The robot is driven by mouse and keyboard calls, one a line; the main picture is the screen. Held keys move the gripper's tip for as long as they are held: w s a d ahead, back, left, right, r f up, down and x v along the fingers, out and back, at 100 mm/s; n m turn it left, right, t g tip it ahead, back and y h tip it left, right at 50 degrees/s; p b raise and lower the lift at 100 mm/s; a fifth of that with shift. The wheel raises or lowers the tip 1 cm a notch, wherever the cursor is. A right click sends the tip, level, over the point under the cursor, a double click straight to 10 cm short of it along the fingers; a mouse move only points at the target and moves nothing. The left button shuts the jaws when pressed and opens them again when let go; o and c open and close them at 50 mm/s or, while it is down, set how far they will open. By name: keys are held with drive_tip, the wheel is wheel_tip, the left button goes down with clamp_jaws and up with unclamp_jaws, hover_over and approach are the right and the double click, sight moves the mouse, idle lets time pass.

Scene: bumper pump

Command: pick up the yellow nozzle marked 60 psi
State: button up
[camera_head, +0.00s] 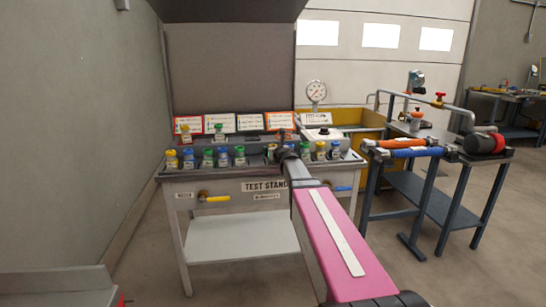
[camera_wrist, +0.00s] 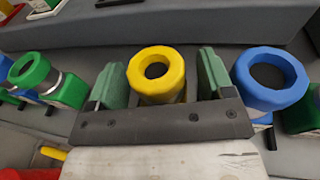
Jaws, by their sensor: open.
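A yellow nozzle (camera_wrist: 156,72) with a round open top stands between the two green fingers of my gripper (camera_wrist: 161,78) in the wrist view. The gripper is open, with a small gap showing on each side of the nozzle. No 60 psi mark can be read on it. In the head view my gripper (camera_head: 287,153) is over the nozzle row on the test stand and hides much of what is under it. Other yellow-topped nozzles stand at the row's left end (camera_head: 171,158) and right of my gripper (camera_head: 320,148).
A green nozzle (camera_wrist: 33,75) stands left of the fingers and a blue nozzle (camera_wrist: 268,78) close on the right. The test stand (camera_head: 240,187) has labelled cards (camera_head: 250,122) behind the row. A pressure gauge (camera_head: 316,91) stands behind. A side table (camera_head: 430,155) is at right.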

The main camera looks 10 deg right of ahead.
drive_tip(key=c, duration=1)
drive_tip(key=shift+r, duration=0.1)
